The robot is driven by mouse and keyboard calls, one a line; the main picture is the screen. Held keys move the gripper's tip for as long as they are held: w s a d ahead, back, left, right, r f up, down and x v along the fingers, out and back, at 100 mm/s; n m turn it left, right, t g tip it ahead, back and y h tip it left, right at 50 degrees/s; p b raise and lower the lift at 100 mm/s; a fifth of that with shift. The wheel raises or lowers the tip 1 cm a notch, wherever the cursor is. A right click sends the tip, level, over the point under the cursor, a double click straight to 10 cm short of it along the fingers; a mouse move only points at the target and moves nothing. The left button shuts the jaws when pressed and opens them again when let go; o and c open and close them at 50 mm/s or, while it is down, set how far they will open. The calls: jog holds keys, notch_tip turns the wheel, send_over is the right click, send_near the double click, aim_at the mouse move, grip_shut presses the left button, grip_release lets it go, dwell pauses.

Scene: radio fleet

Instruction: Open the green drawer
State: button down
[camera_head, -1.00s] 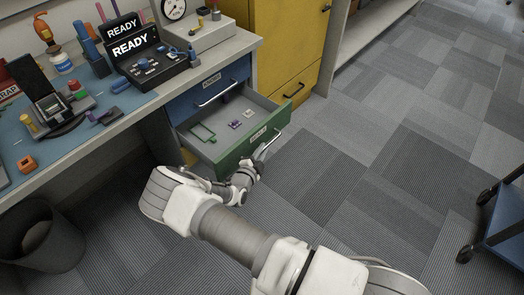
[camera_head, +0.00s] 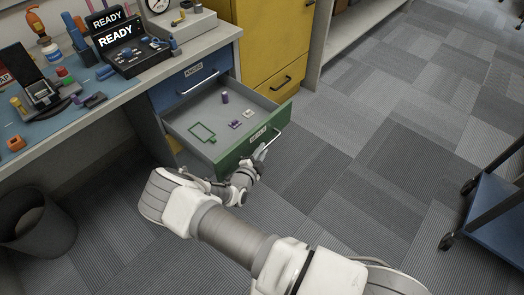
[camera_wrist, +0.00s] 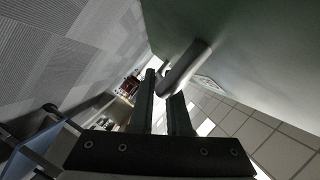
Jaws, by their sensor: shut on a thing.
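The green drawer (camera_head: 236,153) stands pulled out from under the workbench, with its grey inside in view. Inside it lie a green outlined frame, a purple cylinder and a few small pieces. Its metal handle (camera_head: 267,146) is on the green front. My gripper (camera_head: 259,158) is at this handle, in front of the drawer. In the wrist view the green front (camera_wrist: 235,40) fills the upper right, and the handle (camera_wrist: 184,68) reaches to my gripper's fingers (camera_wrist: 163,92). The fingers are shut on the handle.
A blue drawer (camera_head: 190,86) above it is shut. A yellow cabinet (camera_head: 270,45) stands behind to the right. A black bin (camera_head: 38,225) is at the left, and a blue cart (camera_head: 497,205) at the right. The carpet (camera_head: 370,120) between is free.

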jog(key=shift+s, duration=0.1)
dwell(0.3)
jog(key=c, duration=0.9)
grip_release()
jog(key=p+v, duration=0.3)
jog(key=v, duration=1.4)
jog(key=shift+s+r, duration=0.1)
jog(key=shift+s, duration=0.05)
